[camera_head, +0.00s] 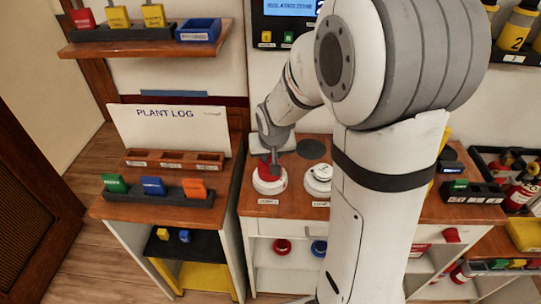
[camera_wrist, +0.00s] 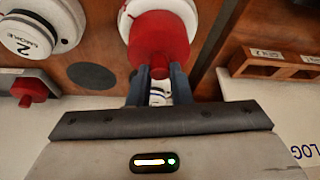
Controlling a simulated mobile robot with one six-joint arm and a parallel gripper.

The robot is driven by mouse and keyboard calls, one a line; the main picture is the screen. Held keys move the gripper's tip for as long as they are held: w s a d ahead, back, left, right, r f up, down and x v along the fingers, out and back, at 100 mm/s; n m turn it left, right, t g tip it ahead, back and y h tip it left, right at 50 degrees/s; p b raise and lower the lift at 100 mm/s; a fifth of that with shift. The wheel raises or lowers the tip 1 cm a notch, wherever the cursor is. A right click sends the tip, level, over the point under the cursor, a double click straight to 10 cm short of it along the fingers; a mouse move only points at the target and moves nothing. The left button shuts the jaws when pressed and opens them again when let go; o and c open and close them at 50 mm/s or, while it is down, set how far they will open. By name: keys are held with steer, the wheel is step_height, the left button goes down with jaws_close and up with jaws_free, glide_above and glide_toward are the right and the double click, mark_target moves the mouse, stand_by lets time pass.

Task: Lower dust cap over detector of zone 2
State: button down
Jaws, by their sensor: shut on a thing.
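My gripper (camera_head: 276,150) is shut on the knob of a red dust cap (camera_wrist: 160,38). In the head view the red cap (camera_head: 266,166) is at the left white detector (camera_head: 270,186). In the wrist view the cap overlaps that detector's white rim (camera_wrist: 126,20); I cannot tell whether it is fully seated. The other white detector, marked SMOKE 2 (camera_wrist: 30,32), is uncovered beside it. In the head view it is the right detector (camera_head: 318,180), close to my arm.
A dark round disc (camera_head: 311,148) lies flat behind the detectors. Left are a plant log board (camera_head: 170,128) and a rack of coloured blocks (camera_head: 155,196). A red knob on a grey box (camera_wrist: 30,90) stands near the SMOKE 2 detector. My arm hides much of the counter.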

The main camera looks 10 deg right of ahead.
steer(key=shift+f, duration=0.15)
steer(key=c, duration=1.2)
jaws_free()
steer(key=shift+c, duration=0.2)
steer(key=v, duration=0.8)
steer(key=shift+s, duration=0.1)
steer(key=s+r+n+g, duration=0.1)
steer(key=s+r, duration=0.1)
steer(key=s, duration=1.5)
steer(key=shift+s+d+r+g, duration=0.3)
steer(key=shift+s+d, duration=0.05)
steer(key=shift+d, duration=0.15)
